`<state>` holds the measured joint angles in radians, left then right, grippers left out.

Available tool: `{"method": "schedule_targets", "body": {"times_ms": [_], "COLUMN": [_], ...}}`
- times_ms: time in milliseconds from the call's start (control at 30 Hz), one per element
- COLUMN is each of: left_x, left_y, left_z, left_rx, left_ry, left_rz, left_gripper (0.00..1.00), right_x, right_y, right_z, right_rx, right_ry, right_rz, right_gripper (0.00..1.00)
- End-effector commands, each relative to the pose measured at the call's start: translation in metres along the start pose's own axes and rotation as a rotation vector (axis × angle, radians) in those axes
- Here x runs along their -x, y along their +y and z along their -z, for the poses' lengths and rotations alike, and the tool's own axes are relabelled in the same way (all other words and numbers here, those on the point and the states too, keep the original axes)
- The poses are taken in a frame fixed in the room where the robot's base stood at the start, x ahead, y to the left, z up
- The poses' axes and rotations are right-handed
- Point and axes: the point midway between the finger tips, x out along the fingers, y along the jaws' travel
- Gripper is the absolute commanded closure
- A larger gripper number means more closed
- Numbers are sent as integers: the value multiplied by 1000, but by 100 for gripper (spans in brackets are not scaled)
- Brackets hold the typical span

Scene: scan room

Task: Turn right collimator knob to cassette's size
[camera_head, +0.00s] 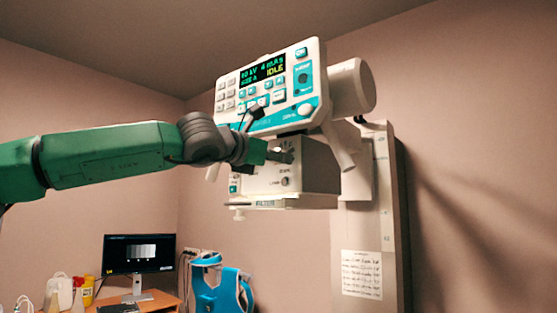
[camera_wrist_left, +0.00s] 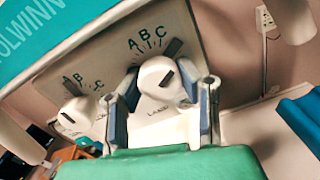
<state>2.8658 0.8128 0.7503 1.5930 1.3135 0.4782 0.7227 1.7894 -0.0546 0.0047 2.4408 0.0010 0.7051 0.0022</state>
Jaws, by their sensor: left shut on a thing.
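In the left wrist view, the right collimator knob (camera_wrist_left: 158,82) is white with a dark mark on its face. It sits on a beige panel under a scale of green letters A, B, C. My left gripper (camera_wrist_left: 160,92) is shut on this knob, one finger on each side. I cannot tell exactly which letter the knob points to. A second white knob (camera_wrist_left: 76,116) with its own lettered scale sits to the left, clear of the fingers. In the head view, my left gripper (camera_head: 284,156) is at the front of the collimator box (camera_head: 310,172) and covers part of it. No cassette shows.
Above the collimator is a control panel (camera_head: 268,88) with a lit display reading IDLE, close over my left wrist. A white column (camera_head: 388,210) stands behind at right. A desk with a monitor (camera_head: 139,253) and a blue apron (camera_head: 207,292) are below.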

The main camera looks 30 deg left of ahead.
Motion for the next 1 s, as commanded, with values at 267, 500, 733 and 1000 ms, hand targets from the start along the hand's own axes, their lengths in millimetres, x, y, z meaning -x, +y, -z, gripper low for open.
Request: {"method": "schedule_targets", "body": {"times_ms": [267, 500, 733, 1000], "left_x": [0, 0, 1, 1], "left_y": [2, 2, 2, 2], "left_z": [1, 2, 2, 1], "left_rx": [136, 348, 567, 825], "left_ry": [-9, -20, -31, -43], "left_rz": [-5, -8, -10, -12], "left_gripper": [99, 99, 99, 99], "right_x": [-13, -31, -50, -74], "right_y": [0, 0, 0, -1], "right_z": [-1, -2, -3, -4], "right_rx": [0, 0, 0, 0], "right_ry": [0, 0, 0, 0], "right_rz": [0, 0, 0, 0], "right_gripper": [100, 100, 100, 100]}}
